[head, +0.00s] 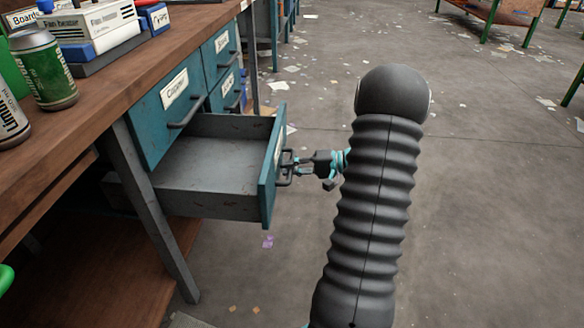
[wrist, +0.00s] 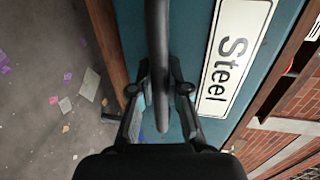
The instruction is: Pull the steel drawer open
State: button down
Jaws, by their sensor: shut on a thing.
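The steel drawer (head: 267,178) is a teal-fronted drawer with a grey inside, standing far out of the bench's drawer unit. Its inside looks empty in the head view. Its label reads "Steel" in the wrist view (wrist: 228,60). Its dark bar handle (wrist: 158,50) runs up between my fingers in the wrist view. My gripper (head: 292,166) is at the drawer front in the head view, shut on the handle. The fingertips also show around the handle in the wrist view (wrist: 160,90). My arm covers part of the floor to the right.
A closed teal drawer labelled "Copper" (head: 175,95) sits above, with further closed drawers (head: 220,60) beside it. The wooden bench top (head: 100,85) holds cans (head: 42,68) and boxes. The floor (head: 480,200) on the right is open, with scattered paper scraps.

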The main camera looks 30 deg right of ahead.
jog(key=c, duration=1.1)
grip_release()
jog(key=shift+c, duration=0.2)
jog(key=v, duration=1.2)
